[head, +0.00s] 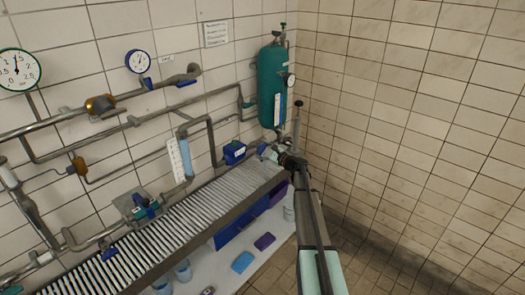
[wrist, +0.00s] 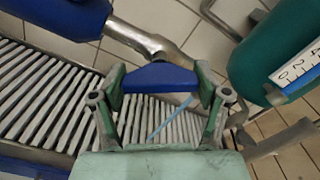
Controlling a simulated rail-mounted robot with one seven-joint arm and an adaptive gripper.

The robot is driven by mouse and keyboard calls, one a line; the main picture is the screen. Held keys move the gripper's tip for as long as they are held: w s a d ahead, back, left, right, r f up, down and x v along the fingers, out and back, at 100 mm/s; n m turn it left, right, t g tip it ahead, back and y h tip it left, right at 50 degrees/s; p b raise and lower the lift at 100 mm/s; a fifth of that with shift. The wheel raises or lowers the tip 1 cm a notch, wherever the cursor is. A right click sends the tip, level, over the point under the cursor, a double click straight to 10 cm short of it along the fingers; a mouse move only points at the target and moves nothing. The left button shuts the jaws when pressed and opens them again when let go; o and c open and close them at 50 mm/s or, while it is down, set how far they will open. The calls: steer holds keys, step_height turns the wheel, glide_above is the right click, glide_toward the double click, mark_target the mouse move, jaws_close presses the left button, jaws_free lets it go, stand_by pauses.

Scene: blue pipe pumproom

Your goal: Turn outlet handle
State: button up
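A blue lever handle (wrist: 160,76) sits on a grey metal pipe in the middle of the wrist view. I take it to be the outlet handle. My gripper (wrist: 160,88) is around it, with one finger at each end of the blue part. The fingers are wide apart and look open. The gaps are small, and I cannot tell whether either finger touches it. In the head view my gripper (head: 272,152) is at the pipe below the green tank, at the right end of the slatted bench. The handle is mostly hidden there by my gripper.
The slatted bench (head: 185,215) runs below the pipes. The green tank (head: 270,85) stands just above my gripper and shows at the right of the wrist view. A blue device (head: 234,152) is close on the left. The tiled wall on the right is bare.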

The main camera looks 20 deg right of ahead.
steer(key=shift+c, duration=1.4)
steer(key=shift+f+n+b, duration=0.2)
steer(key=shift+n+b, duration=0.1)
steer(key=shift+b, duration=0.95)
steer(key=shift+r+n+b, duration=0.2)
steer(key=shift+n+b, duration=0.1)
steer(key=shift+b, duration=0.3)
steer(key=o, duration=1.2)
steer(key=shift+c, duration=0.2)
steer(key=v, duration=1.2)
